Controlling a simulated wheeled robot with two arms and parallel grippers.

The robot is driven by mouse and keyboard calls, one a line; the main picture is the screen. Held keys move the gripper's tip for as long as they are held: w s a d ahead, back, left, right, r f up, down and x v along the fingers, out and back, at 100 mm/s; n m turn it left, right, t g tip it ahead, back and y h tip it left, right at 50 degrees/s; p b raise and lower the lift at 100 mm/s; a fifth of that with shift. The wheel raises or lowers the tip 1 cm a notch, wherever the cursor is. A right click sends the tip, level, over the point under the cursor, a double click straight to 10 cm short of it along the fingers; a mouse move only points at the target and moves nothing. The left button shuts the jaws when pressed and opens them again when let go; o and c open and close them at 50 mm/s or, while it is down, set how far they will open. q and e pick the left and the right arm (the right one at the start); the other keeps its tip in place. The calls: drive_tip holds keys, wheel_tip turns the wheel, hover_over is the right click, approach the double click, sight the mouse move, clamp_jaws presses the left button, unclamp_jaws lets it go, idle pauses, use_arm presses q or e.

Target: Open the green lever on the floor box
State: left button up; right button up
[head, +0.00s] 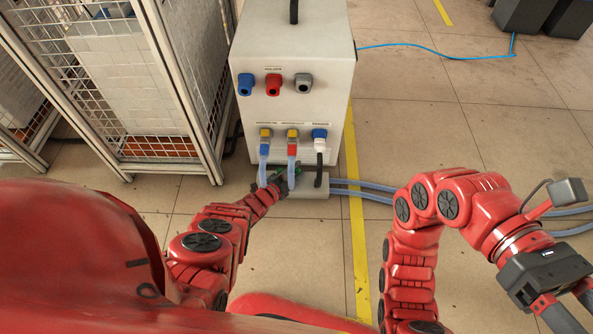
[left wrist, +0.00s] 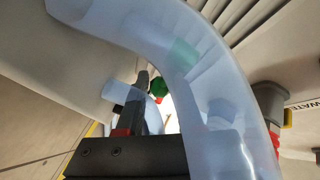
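The floor box (head: 312,187) is a low pale block at the foot of a white cabinet. A small green part, which looks like the lever, shows beside a finger in the left wrist view (left wrist: 158,88). My left gripper (head: 284,180) is at the left part of the floor box, among the hoses. In the left wrist view, one finger reaches close to the green part; contact is unclear. A translucent bluish hose (left wrist: 185,55) hides much of that view, including the other finger. My right gripper (head: 572,303) is at the lower right, its fingers apart, with nothing visible between them.
The white cabinet (head: 293,100) has several coloured connectors, with hoses running down to the floor box. Hoses (head: 362,190) leave the box to the right. A wire-mesh cage (head: 110,80) stands close on the left. The floor right of the yellow line (head: 356,225) is mostly clear.

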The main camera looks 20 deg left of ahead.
use_arm(q)
clamp_jaws()
idle(1.2)
